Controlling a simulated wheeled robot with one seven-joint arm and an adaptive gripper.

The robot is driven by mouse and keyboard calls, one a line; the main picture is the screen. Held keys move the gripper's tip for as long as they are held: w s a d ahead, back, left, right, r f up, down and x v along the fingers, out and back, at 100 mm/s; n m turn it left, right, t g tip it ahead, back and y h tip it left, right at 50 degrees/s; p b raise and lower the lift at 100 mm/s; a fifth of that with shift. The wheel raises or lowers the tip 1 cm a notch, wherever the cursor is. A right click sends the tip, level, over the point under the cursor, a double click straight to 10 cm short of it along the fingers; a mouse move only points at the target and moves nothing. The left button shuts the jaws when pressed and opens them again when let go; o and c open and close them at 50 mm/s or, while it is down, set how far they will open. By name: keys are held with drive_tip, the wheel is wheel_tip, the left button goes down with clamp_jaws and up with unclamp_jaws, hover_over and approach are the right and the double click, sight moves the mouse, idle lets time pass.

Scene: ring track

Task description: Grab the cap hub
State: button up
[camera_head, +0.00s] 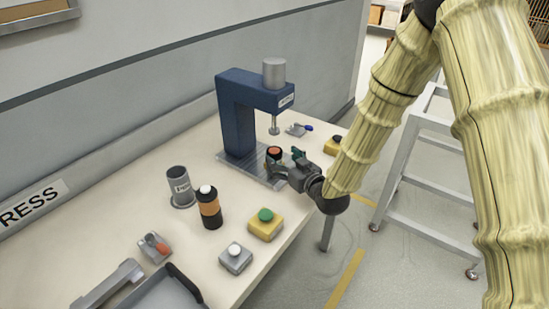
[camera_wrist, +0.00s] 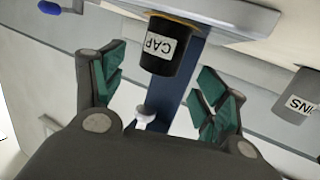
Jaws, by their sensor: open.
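The cap hub is a short black cylinder with an orange-red top (camera_head: 274,151), standing on the press's base plate below the ram. In the wrist view the hub, labelled CAP (camera_wrist: 160,48), appears upside down, between and slightly beyond my fingers. My gripper (camera_head: 283,163) is at the right side of the hub, coming in low over the plate. Its fingers (camera_wrist: 162,82) are spread with green pads facing each other, and gaps show between pads and hub. The hub's lower right side is partly hidden by my gripper in the head view.
The blue press (camera_head: 238,115) stands behind the hub, its ram (camera_head: 274,126) overhead. A grey labelled cylinder (camera_head: 178,186), a black-orange bottle (camera_head: 209,208), a green-button box (camera_head: 265,225) and a grey button box (camera_head: 235,258) stand nearer. A metal frame (camera_head: 405,165) stands right of the table.

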sight(274, 150)
drive_tip(key=shift+r+p+x, duration=0.2)
drive_tip(key=shift+p+x, duration=0.15)
drive_tip(key=shift+x, duration=1.05)
drive_tip(key=shift+r+p+x, duration=0.2)
drive_tip(key=shift+p+x, duration=0.15)
drive_tip(key=shift+x, duration=1)
drive_tip(key=c, duration=1.3)
drive_tip(key=shift+c, duration=0.4)
drive_tip(key=shift+w+r, duration=0.1)
drive_tip(key=shift+r, duration=0.05)
